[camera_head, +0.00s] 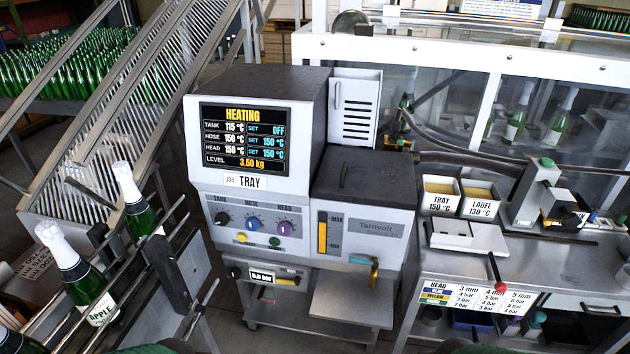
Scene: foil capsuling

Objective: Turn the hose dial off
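The hose dial (252,223) is a blue knob under the label HOSE on the front panel of the grey melt unit (260,195). It sits between the black tank dial (222,218) and the purple head dial (285,228). Its pointer is too small to read surely. The screen (243,138) above reads HEATING: tank 115 °C, set OFF; hose 150 °C, set 150 °C; head 150 °C, set 150 °C; level 3.50 kg. Neither of my grippers is in view, and nothing covers the dials.
A yellow button (242,237) and a green button (275,242) sit under the dials. Bottles (75,265) stand on a railed conveyor at left. A shelf (350,300) juts out below the unit.

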